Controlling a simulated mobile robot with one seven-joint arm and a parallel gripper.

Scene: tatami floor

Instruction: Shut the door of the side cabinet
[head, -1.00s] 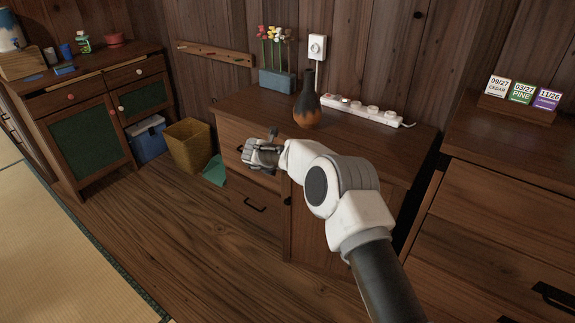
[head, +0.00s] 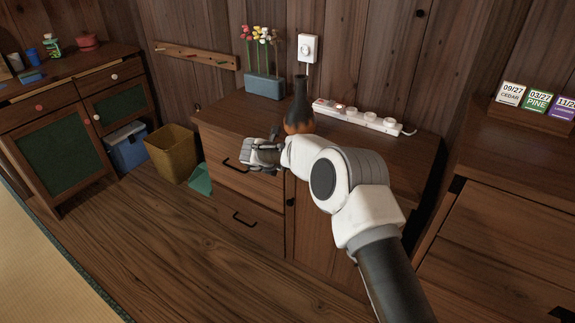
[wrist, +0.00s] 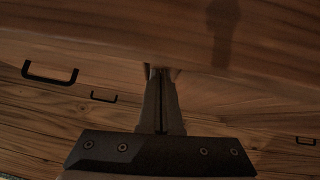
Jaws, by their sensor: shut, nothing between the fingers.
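The side cabinet (head: 385,150) stands against the wall, with drawers on its left and a plain wooden door (head: 312,232) on its right. A dark knob (head: 290,201) sits near the door's left edge. My arm covers much of the door's upper part. The door looks about in line with the drawer fronts, but I cannot tell whether it is fully shut. My gripper (head: 250,155) appears in front of the upper drawer, left of the door. Its fingers are together and empty in the wrist view (wrist: 161,75). Contact with the cabinet cannot be told.
A dark vase (head: 299,108), a flower planter (head: 265,86) and a power strip (head: 357,117) stand on the cabinet top. A yellow bin (head: 172,153) and a blue box (head: 127,150) stand to the left. Another wooden cabinet (head: 500,215) is close on the right. The floor in front is clear.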

